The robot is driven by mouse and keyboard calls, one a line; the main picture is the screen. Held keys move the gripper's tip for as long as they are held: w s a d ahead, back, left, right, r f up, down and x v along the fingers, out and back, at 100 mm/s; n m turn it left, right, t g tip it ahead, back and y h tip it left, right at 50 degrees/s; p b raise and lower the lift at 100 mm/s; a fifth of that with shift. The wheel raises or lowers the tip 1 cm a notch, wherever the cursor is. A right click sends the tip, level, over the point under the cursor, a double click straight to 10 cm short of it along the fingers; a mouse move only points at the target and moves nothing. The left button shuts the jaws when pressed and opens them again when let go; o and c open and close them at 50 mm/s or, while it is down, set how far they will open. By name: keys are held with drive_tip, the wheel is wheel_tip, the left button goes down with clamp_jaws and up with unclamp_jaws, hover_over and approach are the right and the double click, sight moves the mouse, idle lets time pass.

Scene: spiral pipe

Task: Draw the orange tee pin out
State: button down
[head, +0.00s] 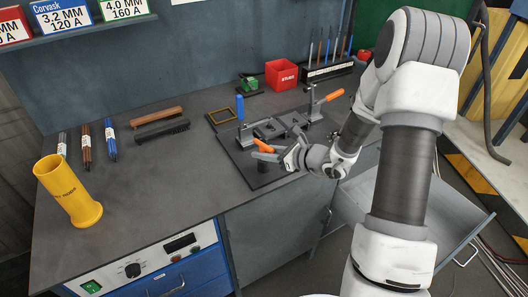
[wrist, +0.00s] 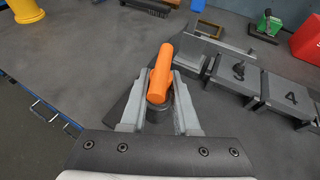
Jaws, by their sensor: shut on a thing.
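The orange tee pin (wrist: 162,70) lies between the two fingers of my gripper (wrist: 158,92) in the wrist view. The fingers are shut on it, one on each side, and its orange bar leans up and away from me. A dark round piece (wrist: 157,114) shows just below its near end; I cannot tell whether the pin's shank is still inside a hole. In the head view the orange pin (head: 264,146) shows beside my gripper (head: 271,154), at the front left of the dark fixture plate (head: 236,158).
The bench's left middle is clear.

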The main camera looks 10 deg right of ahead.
drive_tip(key=shift+r, duration=0.15)
drive_tip(key=shift+r+p, duration=2.35)
drive_tip(key=shift+r, duration=1.05)
